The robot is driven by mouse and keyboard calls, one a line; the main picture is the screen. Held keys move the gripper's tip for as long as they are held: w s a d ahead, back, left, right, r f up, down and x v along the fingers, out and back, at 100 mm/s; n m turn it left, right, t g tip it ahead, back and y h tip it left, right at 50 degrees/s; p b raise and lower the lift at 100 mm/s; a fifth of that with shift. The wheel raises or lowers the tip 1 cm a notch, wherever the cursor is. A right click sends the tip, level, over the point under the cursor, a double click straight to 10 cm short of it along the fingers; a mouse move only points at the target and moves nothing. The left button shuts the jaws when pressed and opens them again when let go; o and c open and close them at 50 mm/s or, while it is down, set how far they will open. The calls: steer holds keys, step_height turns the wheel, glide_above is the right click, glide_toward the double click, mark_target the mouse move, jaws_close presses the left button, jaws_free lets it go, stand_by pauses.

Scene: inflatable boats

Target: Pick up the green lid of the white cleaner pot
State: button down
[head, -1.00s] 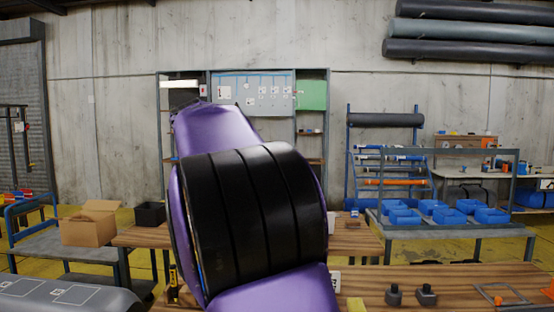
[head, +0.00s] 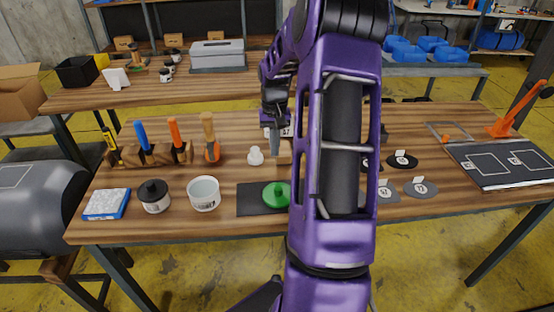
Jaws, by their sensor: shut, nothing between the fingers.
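The green lid (head: 276,194) has a knob on top and lies on a dark mat (head: 250,203) near the table's front edge; my arm hides its right side. An open white pot (head: 203,193), which looks like the cleaner pot, stands just left of the mat. My gripper (head: 275,148) points down behind the lid as seen from here, apart from it. It is shut and empty. My purple arm fills the picture's middle and hides part of the table.
A small white knobbed object (head: 255,155) is near my gripper. Labelled dark discs (head: 421,188) lie at the right.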

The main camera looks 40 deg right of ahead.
mark_target(278, 192)
step_height(278, 192, down, 9)
steer(key=shift+r+b, duration=0.1)
steer(key=shift+b, duration=0.3)
steer(key=s, duration=0.1)
steer(key=s+a, duration=0.1)
steer(key=shift+s+a, duration=0.55)
steer(key=shift+s, duration=0.15)
